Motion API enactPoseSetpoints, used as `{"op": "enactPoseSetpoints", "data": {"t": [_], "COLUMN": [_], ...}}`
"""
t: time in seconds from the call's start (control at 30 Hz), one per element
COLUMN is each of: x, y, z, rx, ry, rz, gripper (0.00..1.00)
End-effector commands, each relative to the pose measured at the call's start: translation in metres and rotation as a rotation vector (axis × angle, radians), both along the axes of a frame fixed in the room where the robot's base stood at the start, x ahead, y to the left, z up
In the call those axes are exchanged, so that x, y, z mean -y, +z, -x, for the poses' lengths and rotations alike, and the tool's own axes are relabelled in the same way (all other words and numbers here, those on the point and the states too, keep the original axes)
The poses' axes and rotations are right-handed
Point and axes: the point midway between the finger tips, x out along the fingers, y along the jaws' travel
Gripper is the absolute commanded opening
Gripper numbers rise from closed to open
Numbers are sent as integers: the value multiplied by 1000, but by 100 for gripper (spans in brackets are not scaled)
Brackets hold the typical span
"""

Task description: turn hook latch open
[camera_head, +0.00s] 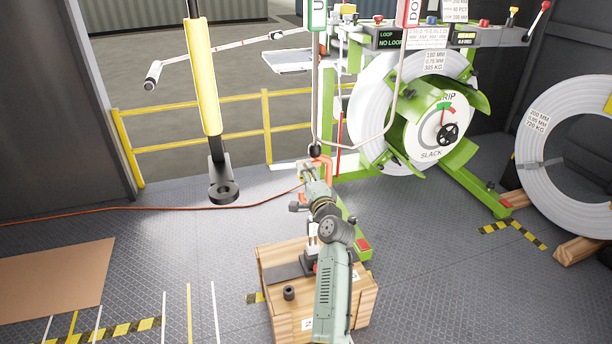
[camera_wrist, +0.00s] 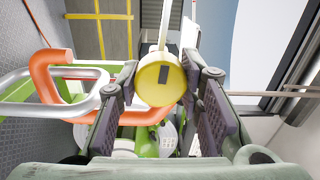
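The hook latch appears to be the orange curved hook (camera_head: 326,166) beside my gripper in the head view. In the wrist view the orange hook (camera_wrist: 47,78) curves in from the left, and its lower bar runs behind the left finger into the space between the fingers. My gripper (camera_head: 307,173) is at the end of my outstretched arm, close to the hook. In the wrist view my gripper (camera_wrist: 162,72) is open, its two dark pads well apart. A yellow round part (camera_wrist: 159,82) with a dark slot shows between them. Whether the pads touch anything is unclear.
A bent silver rod (camera_head: 380,137) loops close to the hook; a silver tube (camera_wrist: 85,73) crosses it in the wrist view. The green coil machine (camera_head: 468,160) stands behind right. A yellow hanging post (camera_head: 203,80) is left. A wooden crate (camera_head: 275,270) stands below my arm.

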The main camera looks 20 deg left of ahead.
Motion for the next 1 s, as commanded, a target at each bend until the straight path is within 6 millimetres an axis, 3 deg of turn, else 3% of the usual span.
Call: {"op": "enactPoseSetpoints", "data": {"t": [0.3,0.67,1.0], "x": [1,3,38], "y": [0,0,-3], "z": [0,3,56], "rx": [1,1,0], "ry": [-1,-1,-3], "rz": [-1,1,0], "gripper": [54,54,54]}}
